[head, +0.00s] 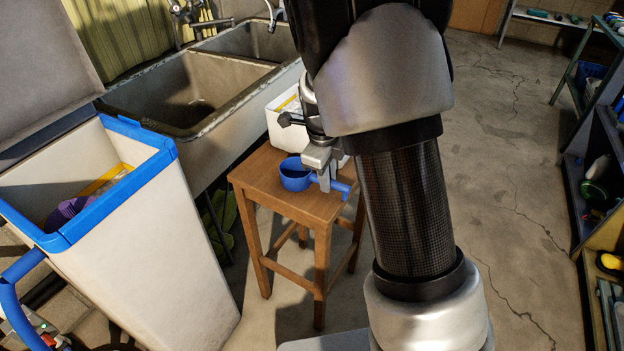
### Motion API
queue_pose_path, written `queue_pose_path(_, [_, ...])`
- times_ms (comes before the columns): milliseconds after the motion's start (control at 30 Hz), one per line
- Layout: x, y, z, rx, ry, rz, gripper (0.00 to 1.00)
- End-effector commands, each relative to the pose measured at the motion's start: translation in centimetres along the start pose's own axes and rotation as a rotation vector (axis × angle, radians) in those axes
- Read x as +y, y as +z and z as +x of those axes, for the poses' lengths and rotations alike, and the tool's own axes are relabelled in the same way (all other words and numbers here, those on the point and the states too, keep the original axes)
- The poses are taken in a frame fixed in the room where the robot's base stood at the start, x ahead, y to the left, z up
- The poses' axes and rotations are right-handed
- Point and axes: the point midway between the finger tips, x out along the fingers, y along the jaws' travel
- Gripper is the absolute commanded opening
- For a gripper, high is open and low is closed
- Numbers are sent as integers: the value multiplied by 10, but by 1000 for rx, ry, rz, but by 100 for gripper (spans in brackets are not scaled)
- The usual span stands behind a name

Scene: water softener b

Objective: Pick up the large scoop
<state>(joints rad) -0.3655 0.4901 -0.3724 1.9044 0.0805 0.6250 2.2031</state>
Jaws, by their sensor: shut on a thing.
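The large scoop (295,176) is blue, with a round cup and a short handle that points to the right. It is at a wooden stool (270,201), over the stool's top; I cannot tell whether it touches the wood. My gripper (326,182) comes down from above and is shut on the scoop's handle, just right of the cup. My arm hides part of the stool's right side and what lies behind it.
A white bin with a blue rim (165,160) stands open at the left, with a purple thing (70,212) inside. A concrete double sink (190,85) is at the back. Shelves (590,190) line the right; floor between is clear.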

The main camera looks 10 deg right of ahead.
Motion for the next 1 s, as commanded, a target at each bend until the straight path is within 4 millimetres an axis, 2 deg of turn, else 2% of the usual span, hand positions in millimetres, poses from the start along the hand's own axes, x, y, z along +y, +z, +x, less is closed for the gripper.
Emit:
queue_pose_path(133, [-1, 0, -2, -1, -1, 0, 0])
queue_pose_path(233, [-3, 1, -12, -2, -1, 0, 0])
queue_pose_path(500, [-14, 1, -65, -3, -3, -1, 0])
queue_pose_path(700, [-19, 1, -92, -1, -2, -1, 0])
queue_pose_path(1000, [-20, 0, -98, 0, 0, 0, 0])
